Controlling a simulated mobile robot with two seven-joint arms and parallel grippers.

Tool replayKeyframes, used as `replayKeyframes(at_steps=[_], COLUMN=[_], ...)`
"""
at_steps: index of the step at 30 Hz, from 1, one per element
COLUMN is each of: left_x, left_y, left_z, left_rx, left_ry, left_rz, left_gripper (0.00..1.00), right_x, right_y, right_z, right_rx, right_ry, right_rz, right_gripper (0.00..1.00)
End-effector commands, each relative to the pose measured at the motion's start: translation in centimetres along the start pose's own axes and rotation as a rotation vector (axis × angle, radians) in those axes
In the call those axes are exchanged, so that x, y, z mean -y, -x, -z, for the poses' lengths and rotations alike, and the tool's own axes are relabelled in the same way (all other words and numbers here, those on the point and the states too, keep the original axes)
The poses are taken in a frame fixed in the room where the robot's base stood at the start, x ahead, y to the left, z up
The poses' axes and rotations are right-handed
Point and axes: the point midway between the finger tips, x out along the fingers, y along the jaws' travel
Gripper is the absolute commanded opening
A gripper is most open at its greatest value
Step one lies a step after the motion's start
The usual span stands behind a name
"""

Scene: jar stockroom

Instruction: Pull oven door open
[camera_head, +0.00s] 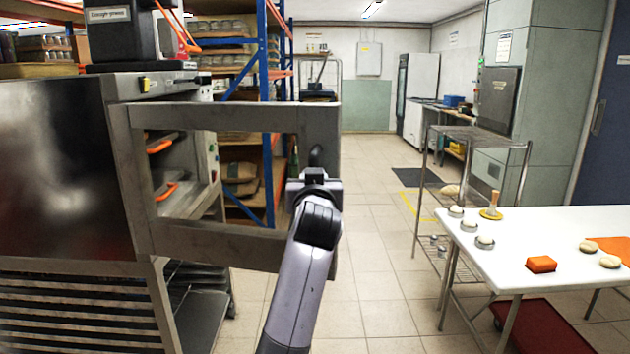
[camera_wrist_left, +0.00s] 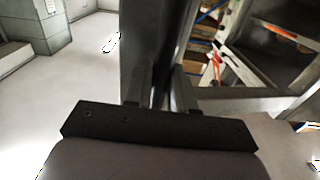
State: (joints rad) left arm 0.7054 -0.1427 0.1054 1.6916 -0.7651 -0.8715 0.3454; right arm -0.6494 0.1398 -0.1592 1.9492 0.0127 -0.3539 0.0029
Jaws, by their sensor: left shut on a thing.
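The oven (camera_head: 60,170) is a steel box at the left in the head view. Its door (camera_head: 215,243) is a grey metal frame around a large window, and it stands swung out from the oven front. My left gripper (camera_head: 316,178) is at the door's outer upright edge, shut on the dark door handle (camera_head: 317,155). My own wrist hides most of the fingers there. In the left wrist view, the two fingers (camera_wrist_left: 158,92) straddle a dark upright bar along the door edge. My right gripper is not in view.
Under the oven is a rack of trays (camera_head: 80,310). A wire shelf cart (camera_head: 470,135) and a white table (camera_head: 560,225) with dough pieces and an orange block (camera_head: 541,264) stand to the right. The tiled floor (camera_head: 375,270) between is clear.

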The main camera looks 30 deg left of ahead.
Motion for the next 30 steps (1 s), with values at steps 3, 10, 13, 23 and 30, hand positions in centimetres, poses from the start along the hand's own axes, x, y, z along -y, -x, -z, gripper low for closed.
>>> replayKeyframes(at_steps=[3,10,13,23,30], left_x=[0.4,0.4,0.5,0.3,0.2], left_y=[-0.1,-0.1,-0.1,-0.1,1.1], left_z=[0.0,0.1,0.1,0.1,-0.1], left_rx=[-0.001,-0.001,-0.002,-0.001,-0.002], left_ry=[-0.002,-0.002,-0.002,-0.001,0.001], left_rz=[0.008,0.009,0.010,0.006,0.004], left_gripper=[0.00,0.00,0.00,0.43,0.43], right_x=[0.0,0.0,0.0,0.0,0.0], right_y=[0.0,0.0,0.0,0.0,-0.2], right_z=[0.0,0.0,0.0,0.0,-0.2], right_rx=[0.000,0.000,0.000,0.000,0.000], right_ry=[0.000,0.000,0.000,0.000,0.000], right_rz=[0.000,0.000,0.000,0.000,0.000], right_gripper=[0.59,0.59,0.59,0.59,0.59])
